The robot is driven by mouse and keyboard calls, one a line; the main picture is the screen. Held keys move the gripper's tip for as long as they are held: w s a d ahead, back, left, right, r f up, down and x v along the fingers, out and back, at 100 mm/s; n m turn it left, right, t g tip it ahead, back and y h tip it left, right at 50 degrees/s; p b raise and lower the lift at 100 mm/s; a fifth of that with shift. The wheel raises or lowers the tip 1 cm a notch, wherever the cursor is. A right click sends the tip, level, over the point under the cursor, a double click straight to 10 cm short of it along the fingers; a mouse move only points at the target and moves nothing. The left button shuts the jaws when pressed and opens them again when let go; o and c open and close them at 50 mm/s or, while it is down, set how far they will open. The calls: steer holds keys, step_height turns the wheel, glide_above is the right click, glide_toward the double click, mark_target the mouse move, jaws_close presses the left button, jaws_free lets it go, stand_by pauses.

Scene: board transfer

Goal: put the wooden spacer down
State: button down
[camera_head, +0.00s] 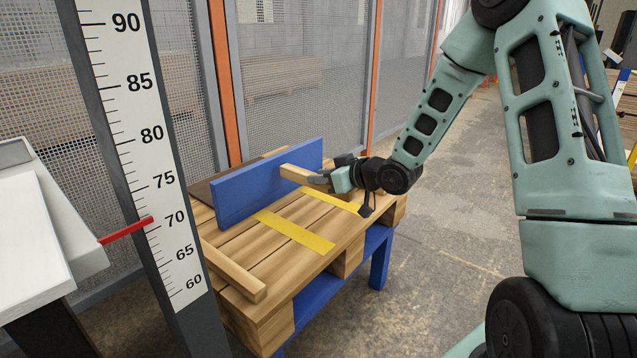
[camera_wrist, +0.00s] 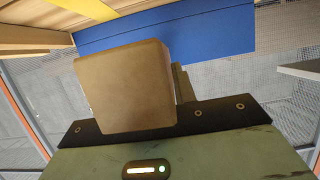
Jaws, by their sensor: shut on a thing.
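My gripper (camera_head: 318,179) is shut on a wooden spacer (camera_head: 296,173), a pale squared bar. The spacer points left from the jaws, its far end in front of the upright blue board (camera_head: 262,184). I cannot tell whether it touches the board or the planks below. In the wrist view the spacer's end (camera_wrist: 125,88) fills the middle, with the blue board (camera_wrist: 170,34) beyond it. The gripper's fingers are mostly hidden there. A second wooden bar (camera_head: 232,272) lies along the left end of the plank-topped bench (camera_head: 268,258).
Two yellow strips, one nearer (camera_head: 295,231) and one farther (camera_head: 331,201), mark the bench top. Bare planks lie between the nearer strip and the second bar. A tall ruler post (camera_head: 150,130) with a red pointer (camera_head: 127,229) stands at left. Mesh fencing (camera_head: 300,75) rises behind.

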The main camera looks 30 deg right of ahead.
steer(key=shift+r, duration=0.85)
steer(key=shift+a+r+p, duration=0.2)
steer(key=shift+r+p, duration=0.3)
steer(key=shift+p, duration=0.5)
steer(key=s+a+r+m+h+p, duration=0.2)
steer(key=r+p, duration=0.8)
steer(key=p, duration=1)
steer(key=s+a+r+m+h+p, duration=0.2)
steer(key=r+p, duration=0.9)
steer(key=p, duration=1)
steer(key=shift+s+a+t+h, duration=0.4)
steer(key=shift+s+a, duration=0.45)
steer(key=shift+s, duration=0.1)
